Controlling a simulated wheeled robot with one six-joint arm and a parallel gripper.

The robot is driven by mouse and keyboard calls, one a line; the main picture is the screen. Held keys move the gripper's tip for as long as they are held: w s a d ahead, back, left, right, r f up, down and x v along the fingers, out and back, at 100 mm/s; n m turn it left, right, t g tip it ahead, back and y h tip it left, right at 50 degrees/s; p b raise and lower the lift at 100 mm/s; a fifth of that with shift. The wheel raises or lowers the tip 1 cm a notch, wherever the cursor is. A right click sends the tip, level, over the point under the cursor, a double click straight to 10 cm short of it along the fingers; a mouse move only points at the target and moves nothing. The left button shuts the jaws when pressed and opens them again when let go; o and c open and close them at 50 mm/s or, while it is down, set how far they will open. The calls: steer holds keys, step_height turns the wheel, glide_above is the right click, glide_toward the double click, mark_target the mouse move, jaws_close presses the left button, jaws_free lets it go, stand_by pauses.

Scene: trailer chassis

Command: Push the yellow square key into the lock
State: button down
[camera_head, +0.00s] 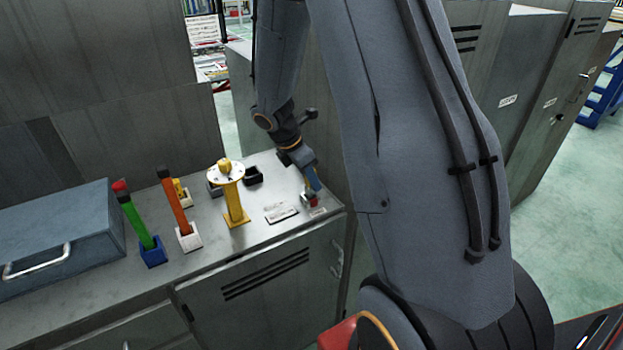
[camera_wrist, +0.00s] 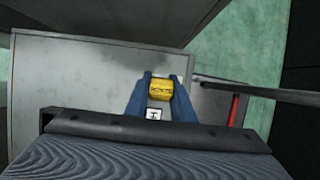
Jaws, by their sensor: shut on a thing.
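My gripper (camera_head: 312,190) is low over the right end of the metal cabinet top, and its blue fingers point down. In the wrist view its fingers (camera_wrist: 160,92) are closed on a yellow block-like piece, which I take for the yellow square key (camera_wrist: 160,87). The key is hidden by the fingers in the head view. A small red and grey fitting (camera_head: 311,201) sits right at the fingertips. I cannot tell whether it is the lock, or whether the key touches it.
A yellow stand (camera_head: 236,205) with a round white top is left of my gripper. A dark open box (camera_head: 253,176) stands behind it. Further left are an orange stick (camera_head: 174,206), a green stick (camera_head: 135,221) and a blue-grey case (camera_head: 60,240). A flat label plate (camera_head: 281,213) lies near the front edge.

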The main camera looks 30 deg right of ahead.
steer(key=shift+f+b, duration=0.85)
steer(key=shift+f, duration=0.55)
steer(key=c, duration=1.5)
jaws_free()
steer(key=shift+o, duration=0.2)
steer(key=shift+r, duration=0.1)
steer(key=b+v, duration=0.1)
steer(key=v, duration=0.6)
steer(key=shift+r, duration=0.35)
steer(key=shift+a, duration=0.15)
